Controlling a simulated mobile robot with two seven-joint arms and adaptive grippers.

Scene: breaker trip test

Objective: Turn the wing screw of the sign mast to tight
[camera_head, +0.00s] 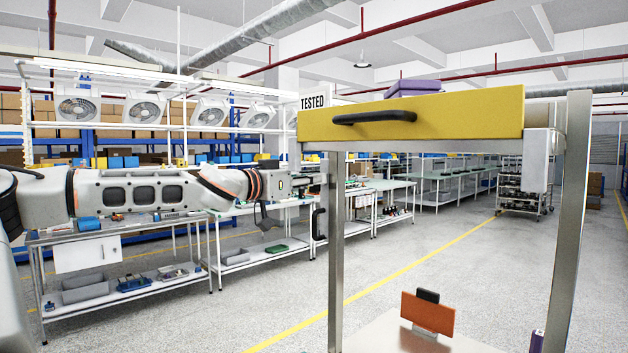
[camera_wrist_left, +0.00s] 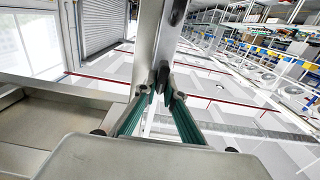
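The white TESTED sign (camera_head: 313,102) stands at the left end of the yellow drawer front (camera_head: 440,116); its mast is mostly hidden. My left gripper (camera_head: 317,180) reaches in from the left, close to the metal post (camera_head: 336,250) below the sign. In the left wrist view its teal-padded fingers (camera_wrist_left: 160,92) point at a post (camera_wrist_left: 172,45). A small dark piece (camera_wrist_left: 162,76), perhaps the wing screw, lies between the fingertips. Whether they touch it, and which way it is turned, I cannot tell. My right gripper is out of view.
A black side handle (camera_head: 318,224) hangs just below my left gripper. A purple box (camera_head: 414,87) lies above the drawer. An orange panel (camera_head: 427,314) stands on the lower shelf. Workbenches (camera_head: 95,235) stand behind my arm. The floor at right is open.

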